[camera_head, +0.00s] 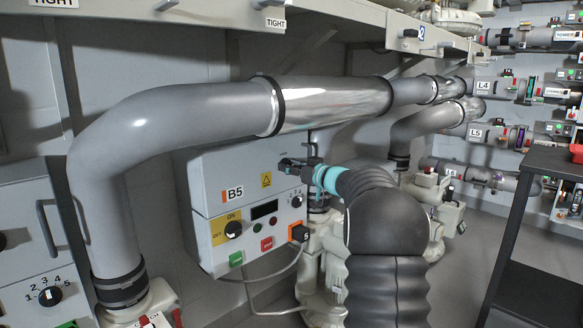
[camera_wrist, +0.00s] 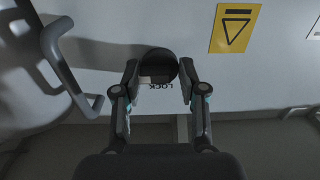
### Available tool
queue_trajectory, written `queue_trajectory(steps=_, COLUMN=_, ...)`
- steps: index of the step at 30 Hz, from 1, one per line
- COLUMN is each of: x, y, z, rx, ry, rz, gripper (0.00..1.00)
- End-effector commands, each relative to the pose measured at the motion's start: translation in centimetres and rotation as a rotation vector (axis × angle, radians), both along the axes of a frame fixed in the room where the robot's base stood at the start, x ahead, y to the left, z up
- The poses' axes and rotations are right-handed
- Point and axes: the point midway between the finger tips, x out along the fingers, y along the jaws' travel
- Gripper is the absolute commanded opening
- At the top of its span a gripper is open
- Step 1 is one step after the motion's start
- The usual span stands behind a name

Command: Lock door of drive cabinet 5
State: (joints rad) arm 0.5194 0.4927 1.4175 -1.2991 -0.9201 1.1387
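Drive cabinet 5 is the light grey box labelled B5 (camera_head: 208,165), with its door closed as far as I can see. My gripper (camera_head: 288,163) is at the upper right of its front. In the wrist view, which is upside down, a dark round knob (camera_wrist: 158,66) marked LOCK sits on the pale door (camera_wrist: 120,25). My gripper (camera_wrist: 160,72) has one finger on each side of the knob, with narrow gaps visible. Its fingers are apart, and I see no clear grip. The knob's setting cannot be made out. In the head view my gripper covers the knob.
A dark bar handle (camera_wrist: 72,75) stands out left of the knob in the wrist view. A yellow warning sign (camera_wrist: 235,27) is to its right. A large grey pipe (camera_head: 140,125) curves around the cabinet's left and top. A black-framed cart (camera_head: 545,200) stands at the right.

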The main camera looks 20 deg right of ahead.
Motion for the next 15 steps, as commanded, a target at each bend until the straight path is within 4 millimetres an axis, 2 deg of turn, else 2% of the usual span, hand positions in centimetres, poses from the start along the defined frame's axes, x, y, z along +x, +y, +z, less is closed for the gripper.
queue_trajectory(steps=15, x=-0.1, y=-1.05, z=0.16, rx=-0.071, ry=-0.026, rz=-0.02, gripper=0.07)
